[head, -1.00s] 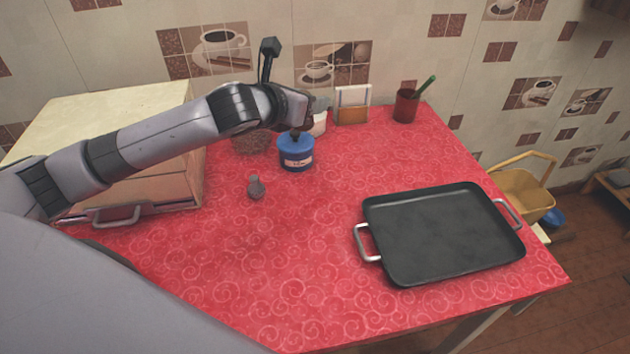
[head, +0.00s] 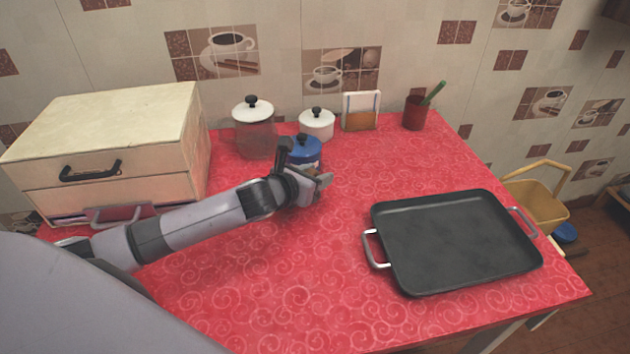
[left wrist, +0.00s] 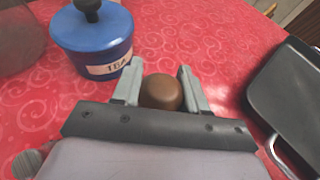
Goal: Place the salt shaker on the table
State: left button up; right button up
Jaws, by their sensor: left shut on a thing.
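The salt shaker (left wrist: 160,93), showing a brown rounded top, sits between the two fingers of my left gripper in the left wrist view. My left gripper (head: 321,183) is shut on it, just in front of the blue jar in the head view. The shaker is too hidden by the gripper to make out in the head view. The table (head: 300,300) has a red cloth with a swirl pattern. I cannot tell whether the shaker's bottom touches it. My right gripper is not in view.
The blue jar (left wrist: 92,35) stands close beside the left gripper. A glass jar (head: 255,135), a white pot (head: 316,124), a napkin holder (head: 361,112) and a red cup (head: 414,114) stand behind. A black tray (head: 455,245) lies right. The front middle is clear.

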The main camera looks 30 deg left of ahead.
pick_arm(q)
jog(key=shift+f, duration=0.45)
jog(key=shift+f, duration=0.15)
jog(key=o, duration=1.1)
jog(key=shift+c, duration=0.2)
jog(key=shift+s+r, duration=0.1)
jog(key=shift+r, duration=0.1)
jog(key=p+v, duration=0.1)
jog(key=v, duration=1)
jog(key=shift+s, duration=0.4)
